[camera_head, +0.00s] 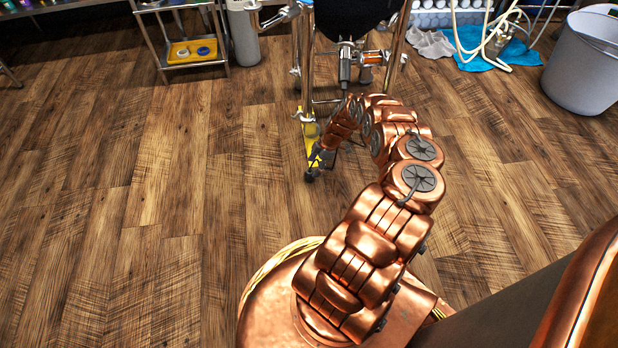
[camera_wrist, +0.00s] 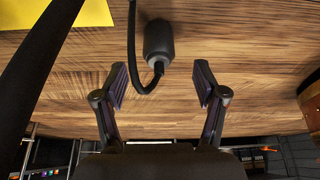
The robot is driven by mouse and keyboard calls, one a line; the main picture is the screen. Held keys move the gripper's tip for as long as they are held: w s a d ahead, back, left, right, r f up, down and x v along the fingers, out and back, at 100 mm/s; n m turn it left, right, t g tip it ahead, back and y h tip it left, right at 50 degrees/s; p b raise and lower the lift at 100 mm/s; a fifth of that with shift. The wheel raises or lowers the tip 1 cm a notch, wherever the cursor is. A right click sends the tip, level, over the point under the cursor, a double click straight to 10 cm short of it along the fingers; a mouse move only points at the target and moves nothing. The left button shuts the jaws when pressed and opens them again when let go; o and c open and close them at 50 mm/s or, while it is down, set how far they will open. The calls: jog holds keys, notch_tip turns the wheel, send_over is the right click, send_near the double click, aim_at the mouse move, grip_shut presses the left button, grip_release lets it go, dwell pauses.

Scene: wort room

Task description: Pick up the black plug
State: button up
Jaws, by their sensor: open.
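The black plug (camera_wrist: 158,42) shows in the wrist view at top centre, a dark rounded cylinder with a thin black cord looping from it to the left. Wood floor is behind it; I cannot tell its height above the floor. My gripper (camera_wrist: 161,80) is open and empty, its two dark fingers apart. The plug is ahead of the fingertips, roughly midway between them, not gripped. In the head view my copper arm reaches down to a small dark end near a yellow strip; the plug cannot be made out clearly there.
A metal-framed stand (camera_head: 347,60) is just beyond my arm. A trolley with a yellow tray (camera_head: 192,51) stands back left, a grey bucket (camera_head: 585,65) back right. Blue cloths (camera_head: 490,48) and pale hoses lie at the back. The wood floor at left is clear.

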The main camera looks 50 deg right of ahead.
aim_at(312, 170)
jog(key=shift+d+b+x, duration=0.2)
jog(key=shift+b+x, duration=1.75)
jog(key=shift+x, duration=1.15)
jog(key=c, duration=1.3)
jog(key=shift+o, duration=0.2)
